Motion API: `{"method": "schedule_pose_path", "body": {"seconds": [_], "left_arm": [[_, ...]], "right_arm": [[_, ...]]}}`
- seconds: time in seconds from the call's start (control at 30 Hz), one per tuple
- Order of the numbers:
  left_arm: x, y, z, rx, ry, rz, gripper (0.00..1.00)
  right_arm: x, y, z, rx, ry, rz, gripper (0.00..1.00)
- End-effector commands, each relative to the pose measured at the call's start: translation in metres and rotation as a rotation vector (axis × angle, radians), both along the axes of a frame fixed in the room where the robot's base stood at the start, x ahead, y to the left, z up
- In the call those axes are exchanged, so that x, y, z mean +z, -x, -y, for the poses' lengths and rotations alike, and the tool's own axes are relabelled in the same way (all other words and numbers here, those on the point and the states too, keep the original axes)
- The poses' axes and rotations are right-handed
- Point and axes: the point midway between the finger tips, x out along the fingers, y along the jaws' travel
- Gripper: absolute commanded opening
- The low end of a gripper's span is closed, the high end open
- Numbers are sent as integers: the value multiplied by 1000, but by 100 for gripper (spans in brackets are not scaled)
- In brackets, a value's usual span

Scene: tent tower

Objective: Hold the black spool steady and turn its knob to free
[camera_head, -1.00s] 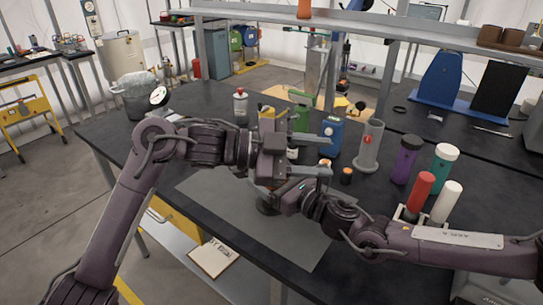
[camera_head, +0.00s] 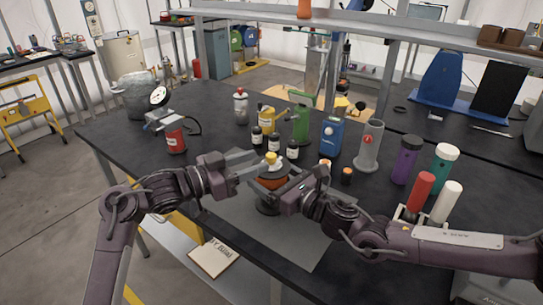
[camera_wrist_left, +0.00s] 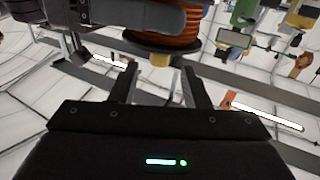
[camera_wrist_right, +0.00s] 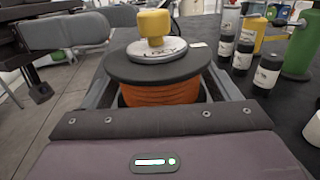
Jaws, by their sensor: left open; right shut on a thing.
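The black spool (camera_head: 268,208) with orange winding stands on the grey mat (camera_head: 318,238) on the dark table. A silver plate with dark lettering and a yellow knob (camera_head: 271,158) are on its top. In the right wrist view the black flange (camera_wrist_right: 120,70), orange winding (camera_wrist_right: 160,95) and yellow knob (camera_wrist_right: 154,22) show clearly. My right gripper (camera_wrist_right: 160,90) is shut on the spool, a finger on each side. My left gripper (camera_head: 257,164) is open and empty, left of the knob and near its height. Its fingers (camera_wrist_left: 160,85) are spread apart, with the spool beyond them.
Several small dark bottles (camera_head: 274,142) stand just behind the spool. A yellow device (camera_head: 266,119), green bottle (camera_head: 301,125) and blue device (camera_head: 331,136) are behind them. A red can (camera_head: 175,137) is at the left. Red and white cylinders (camera_head: 447,202) stand at the right.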

Motion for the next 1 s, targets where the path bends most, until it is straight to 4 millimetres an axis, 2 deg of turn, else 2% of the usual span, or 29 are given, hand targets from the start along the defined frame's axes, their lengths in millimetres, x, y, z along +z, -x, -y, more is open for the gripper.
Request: {"method": "schedule_pose_path", "body": {"seconds": [0.1,0.3,0.7,1.0], "left_arm": [[1,-11,21,-2,3,-1,43],[0,-24,41,-1,1,0,43],[0,-28,47,0,-1,1,43],[0,-27,47,0,-1,1,3]], "right_arm": [[0,0,0,-1,-1,1,38],[0,0,0,-1,-1,1,38],[1,-1,1,-2,-1,1,38],[1,-1,1,-2,-1,1,38]]}}
